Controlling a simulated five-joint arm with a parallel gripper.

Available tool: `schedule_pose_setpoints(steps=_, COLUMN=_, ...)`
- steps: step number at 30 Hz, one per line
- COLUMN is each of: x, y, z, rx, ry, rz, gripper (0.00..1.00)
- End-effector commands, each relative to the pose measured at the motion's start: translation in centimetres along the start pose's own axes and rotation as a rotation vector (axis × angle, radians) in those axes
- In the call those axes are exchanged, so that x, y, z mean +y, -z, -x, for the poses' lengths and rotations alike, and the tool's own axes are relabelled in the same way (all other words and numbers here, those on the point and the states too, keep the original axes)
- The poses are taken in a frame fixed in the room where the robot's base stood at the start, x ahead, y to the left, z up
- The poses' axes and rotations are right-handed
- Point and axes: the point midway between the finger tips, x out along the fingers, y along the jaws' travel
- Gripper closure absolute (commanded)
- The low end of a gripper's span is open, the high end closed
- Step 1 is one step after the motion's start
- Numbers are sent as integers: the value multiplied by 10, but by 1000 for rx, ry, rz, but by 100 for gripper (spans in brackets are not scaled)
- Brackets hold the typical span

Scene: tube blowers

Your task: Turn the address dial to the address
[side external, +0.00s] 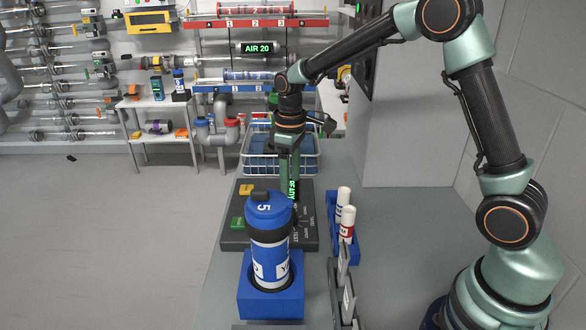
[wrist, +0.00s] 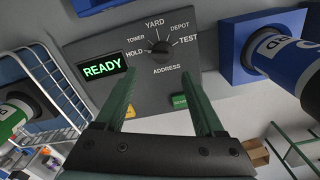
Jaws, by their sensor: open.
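The address dial (wrist: 160,47) is a dark round knob on a grey control panel (wrist: 95,45). The labels HOLD, TOWER, YARD, DEPOT and TEST are arched around it, with ADDRESS below. Its pointer is too small to read surely. A green READY display (wrist: 102,70) glows left of it. My gripper (wrist: 160,76) is open and empty, its two green fingers apart and short of the dial in the wrist view. In the side external view my gripper (side external: 288,192) points down over the panel (side external: 305,241), where the dial is hidden by my gripper and the canister.
A blue canister (side external: 268,245) marked 5 stands in a blue holder (side external: 270,303) in front of the panel. Green (wrist: 180,100) and yellow (wrist: 130,112) buttons sit on the panel. A wire basket (side external: 262,152) lies behind.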

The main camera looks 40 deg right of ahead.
Motion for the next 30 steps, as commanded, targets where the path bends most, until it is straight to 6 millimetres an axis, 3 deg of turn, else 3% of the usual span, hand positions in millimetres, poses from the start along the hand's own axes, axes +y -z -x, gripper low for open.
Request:
schedule_pose_setpoints(steps=6, x=-1, y=-1, z=-45, rx=-5, ry=2, rz=-1, gripper=29)
schedule_pose_setpoints(steps=12, x=0, y=-1, z=-72, rx=-2, ry=1, rz=-1, gripper=29)
schedule_pose_setpoints(steps=18, x=0, y=-1, z=-83, rx=0, ry=0, rz=-1, gripper=29)
schedule_pose_setpoints(steps=26, x=0, y=0, z=-84, rx=0, ry=0, rz=-1, gripper=29)
schedule_pose_setpoints(steps=30, x=0, y=0, z=-84, rx=0, ry=0, rz=-1, gripper=79)
